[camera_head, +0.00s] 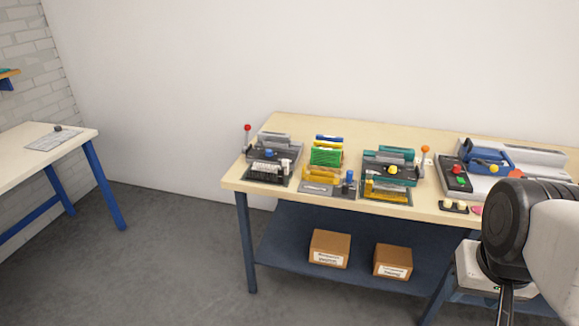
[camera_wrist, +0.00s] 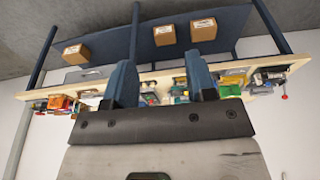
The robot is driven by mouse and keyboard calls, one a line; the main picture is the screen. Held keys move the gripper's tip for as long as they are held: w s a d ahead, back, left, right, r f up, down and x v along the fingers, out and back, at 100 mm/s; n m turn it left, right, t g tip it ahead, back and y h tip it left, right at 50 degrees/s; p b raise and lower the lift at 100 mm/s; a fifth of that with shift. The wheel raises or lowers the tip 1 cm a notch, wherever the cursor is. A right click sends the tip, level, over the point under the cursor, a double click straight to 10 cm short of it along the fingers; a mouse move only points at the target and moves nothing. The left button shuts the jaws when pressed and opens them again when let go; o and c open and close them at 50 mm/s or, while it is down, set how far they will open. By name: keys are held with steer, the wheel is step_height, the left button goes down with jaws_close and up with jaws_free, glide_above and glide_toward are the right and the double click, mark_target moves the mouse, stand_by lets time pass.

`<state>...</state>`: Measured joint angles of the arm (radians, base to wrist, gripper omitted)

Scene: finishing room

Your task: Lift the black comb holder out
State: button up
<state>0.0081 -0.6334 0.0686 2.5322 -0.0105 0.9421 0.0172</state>
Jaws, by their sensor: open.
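A dark comb holder (camera_head: 268,170) with pale teeth or strips along it sits at the front of the left grey machine (camera_head: 273,150), at the left end of the bench. I take it to be the black comb holder; it is small here, and I cannot tell its seating. My gripper (camera_wrist: 162,82) is open and empty, its two blue fingers apart in the wrist view. In the head view my arm is at the lower right, well away from the holder. The wrist view shows the bench upside down, and I cannot single out the holder there.
The bench (camera_head: 232,180) also holds a rack of green and yellow pieces (camera_head: 326,155), a teal machine (camera_head: 390,166) with a yellow holder (camera_head: 388,189), and a blue-handled machine (camera_head: 490,158). Upright levers rise beside machines. Cardboard boxes (camera_head: 330,248) stand on the lower shelf.

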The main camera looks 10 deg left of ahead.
steer(key=w+a+r+n, duration=0.2)
steer(key=w+a+n, duration=0.1)
steer(key=w, duration=0.6)
steer(key=w+a+r+n, duration=0.2)
steer(key=w+a+r, duration=0.15)
steer(key=w, duration=0.65)
steer(key=n+g, duration=0.3)
steer(key=n, duration=1)
glide_above(281, 168)
steer(key=f, duration=2.3)
steer(key=shift+s+d, duration=0.25)
steer(key=shift+d, duration=0.1)
steer(key=shift+w+a+f, duration=0.15)
steer(key=shift+a+f, duration=0.2)
steer(key=shift+a, duration=0.05)
